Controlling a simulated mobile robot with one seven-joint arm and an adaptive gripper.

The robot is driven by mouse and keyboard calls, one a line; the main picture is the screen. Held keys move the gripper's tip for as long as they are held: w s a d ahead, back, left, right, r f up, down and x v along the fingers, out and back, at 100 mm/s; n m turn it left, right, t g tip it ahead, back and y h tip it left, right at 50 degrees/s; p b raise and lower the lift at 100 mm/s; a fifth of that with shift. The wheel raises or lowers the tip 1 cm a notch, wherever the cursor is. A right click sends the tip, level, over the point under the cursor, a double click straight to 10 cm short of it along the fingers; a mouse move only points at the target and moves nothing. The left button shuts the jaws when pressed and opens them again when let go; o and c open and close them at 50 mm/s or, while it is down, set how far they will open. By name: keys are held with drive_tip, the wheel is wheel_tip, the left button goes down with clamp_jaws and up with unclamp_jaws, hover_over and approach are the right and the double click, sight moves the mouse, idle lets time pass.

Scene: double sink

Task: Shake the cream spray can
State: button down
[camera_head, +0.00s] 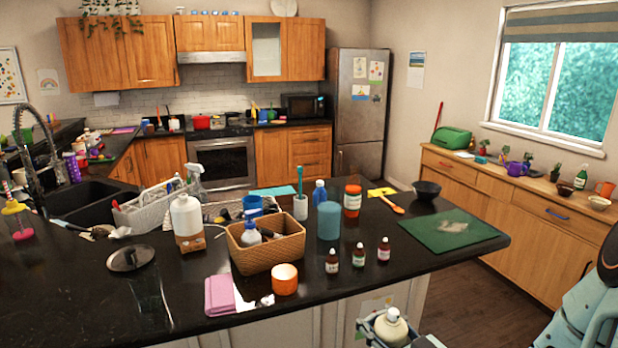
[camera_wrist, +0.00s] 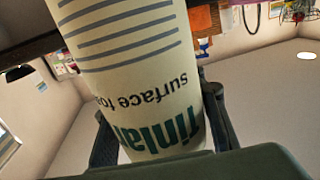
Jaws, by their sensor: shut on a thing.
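The cream spray can (camera_head: 390,328) shows at the bottom of the head view, in front of the counter's near side, with its cap end up; its lower part is cut off by the frame. In the wrist view the can (camera_wrist: 130,75) fills the middle, cream with green-grey stripes and green lettering that reads upside down, as does the room. My gripper (camera_head: 392,341) is shut on the can, one finger on each side; its fingers also show in the wrist view (camera_wrist: 160,125).
Open floor (camera_head: 485,300) lies right of the counter, before a wooden sideboard (camera_head: 520,195).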

wheel_tip(320, 180, down, 5)
drive_tip(key=shift+w+f, duration=0.1)
idle(0.4)
